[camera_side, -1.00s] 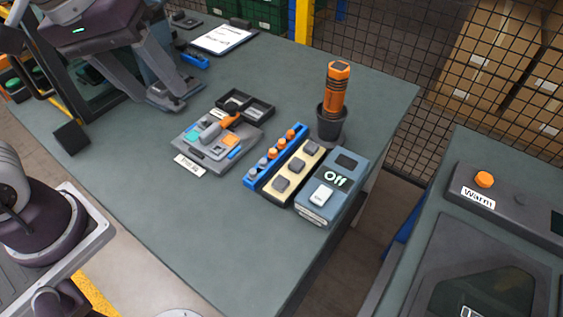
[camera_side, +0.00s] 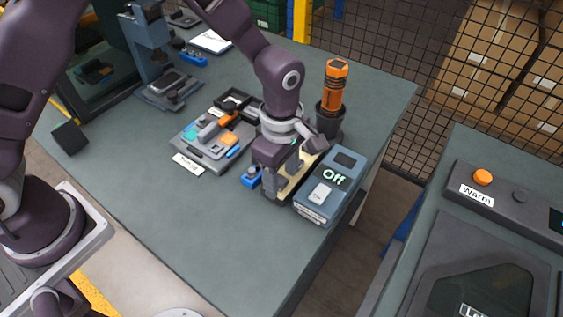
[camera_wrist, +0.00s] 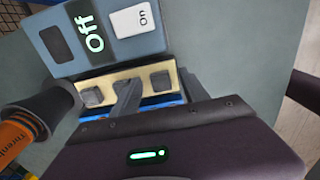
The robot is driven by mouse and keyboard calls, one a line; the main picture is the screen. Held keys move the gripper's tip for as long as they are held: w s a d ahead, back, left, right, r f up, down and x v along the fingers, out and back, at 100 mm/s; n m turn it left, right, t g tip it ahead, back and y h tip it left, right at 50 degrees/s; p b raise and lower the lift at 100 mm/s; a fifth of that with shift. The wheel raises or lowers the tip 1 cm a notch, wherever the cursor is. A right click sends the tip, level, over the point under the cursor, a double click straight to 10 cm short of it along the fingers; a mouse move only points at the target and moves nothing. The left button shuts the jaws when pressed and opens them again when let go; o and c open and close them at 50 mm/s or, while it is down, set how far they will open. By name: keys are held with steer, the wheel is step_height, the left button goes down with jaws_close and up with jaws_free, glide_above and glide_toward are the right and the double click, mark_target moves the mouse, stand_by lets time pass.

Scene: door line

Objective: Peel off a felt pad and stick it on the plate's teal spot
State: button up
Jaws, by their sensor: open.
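Square grey felt pads sit on a cream backing strip (camera_wrist: 147,88). In the wrist view, one pad (camera_wrist: 92,97) is clear at the left and another pad (camera_wrist: 160,80) lies between my fingers; a finger covers the strip's middle. My gripper (camera_wrist: 159,90) is open, one finger on each side of that right pad, and not visibly closed on it. In the side view my gripper (camera_side: 284,180) is down over the strip's front end and hides most of it. The grey plate (camera_side: 205,158) lies to the left, with its teal spot (camera_side: 190,134) uncovered.
The heater box reading "Off" (camera_side: 335,190) stands close to the right of my gripper. A blue rack (camera_side: 250,178) is close on its left. A dark cup with an orange tool (camera_side: 334,88) stands behind. The table's front area is clear.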

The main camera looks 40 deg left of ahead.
mark_target(281, 181)
jaws_close()
steer(key=c, duration=0.9)
jaws_free()
steer(key=shift+c, duration=0.2)
jaws_close()
steer(key=shift+r, duration=0.15)
steer(key=shift+r, duration=3)
